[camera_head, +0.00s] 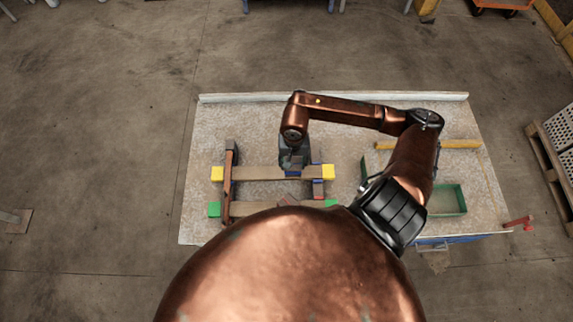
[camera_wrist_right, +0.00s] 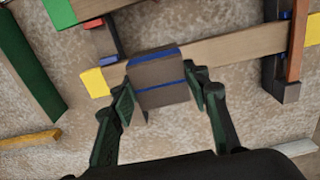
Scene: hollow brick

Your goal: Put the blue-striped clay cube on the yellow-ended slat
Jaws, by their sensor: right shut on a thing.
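The blue-striped clay cube (camera_wrist_right: 160,88) is grey-brown with blue bands. In the right wrist view it sits between the fingers of my right gripper (camera_wrist_right: 165,100), which is shut on it. The yellow-ended slat (camera_wrist_right: 235,50) passes beneath the cube, near one yellow end (camera_wrist_right: 95,82). I cannot tell whether cube and slat touch. In the head view the slat (camera_head: 262,173) lies crosswise, with my right gripper (camera_head: 293,168) over its right part; the cube is mostly hidden there. My left gripper is not in view.
A green-ended slat (camera_head: 214,209) lies nearer me, partly hidden by my body. A reddish-brown bar (camera_head: 229,185) crosses at left, beside a dark block (camera_head: 232,146). A green tray (camera_head: 460,209) and a yellow bar (camera_head: 460,144) lie at right. The table's back is clear.

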